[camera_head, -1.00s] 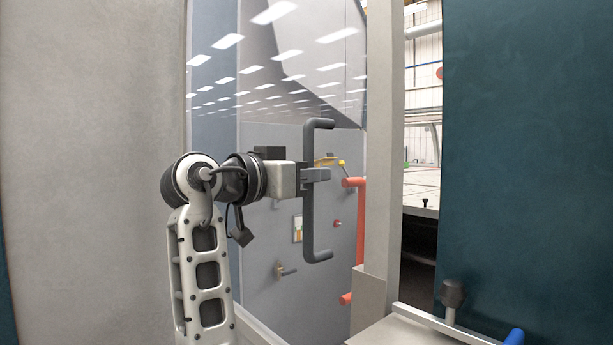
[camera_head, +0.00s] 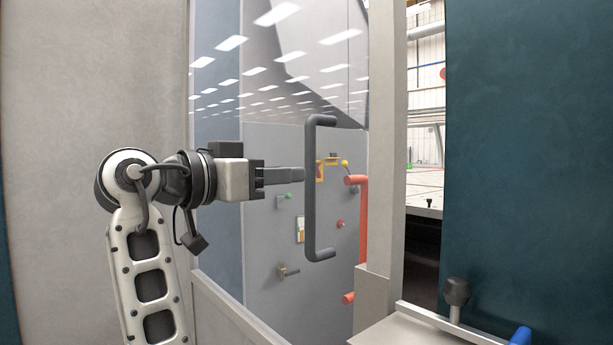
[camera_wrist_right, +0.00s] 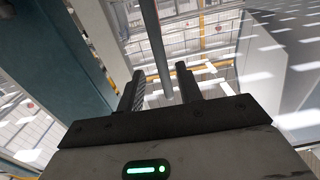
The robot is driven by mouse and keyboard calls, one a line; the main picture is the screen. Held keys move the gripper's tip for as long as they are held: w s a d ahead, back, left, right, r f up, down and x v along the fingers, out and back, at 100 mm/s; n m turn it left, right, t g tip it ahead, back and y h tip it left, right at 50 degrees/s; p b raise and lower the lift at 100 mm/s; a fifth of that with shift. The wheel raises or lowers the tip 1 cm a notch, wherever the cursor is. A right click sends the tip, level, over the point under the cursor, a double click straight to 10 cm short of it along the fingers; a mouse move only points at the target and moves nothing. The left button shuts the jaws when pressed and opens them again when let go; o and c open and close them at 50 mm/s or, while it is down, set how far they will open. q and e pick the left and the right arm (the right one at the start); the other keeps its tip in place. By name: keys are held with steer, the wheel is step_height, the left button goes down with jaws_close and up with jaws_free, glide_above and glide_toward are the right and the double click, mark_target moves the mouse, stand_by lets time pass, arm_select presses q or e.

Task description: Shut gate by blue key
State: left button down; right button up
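The gate appears to be the clear panel with a dark grey bar handle (camera_head: 311,225), upright in the middle of the head view. My right gripper (camera_head: 300,174) points at this handle from the left, fingertips close to the bar. In the right wrist view my right gripper (camera_wrist_right: 158,85) has its two fingers apart, and the handle bar (camera_wrist_right: 154,40) shows between and beyond them. I cannot tell whether they touch. A blue rounded piece (camera_head: 520,336) is cut off at the lower right; I cannot tell whether it is the key. My left gripper is not in view.
A red handle (camera_head: 361,235) stands right of the grey handle, beside a pale post (camera_head: 386,150). A yellow latch-like piece (camera_head: 323,171) shows behind the bar. A black knob (camera_head: 457,291) rises from a ledge at the lower right. A teal panel (camera_head: 525,160) fills the right.

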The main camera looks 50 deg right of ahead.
steer(key=w+a, duration=0.1)
steer(key=a, duration=0.7)
steer(key=shift+w+d, duration=0.1)
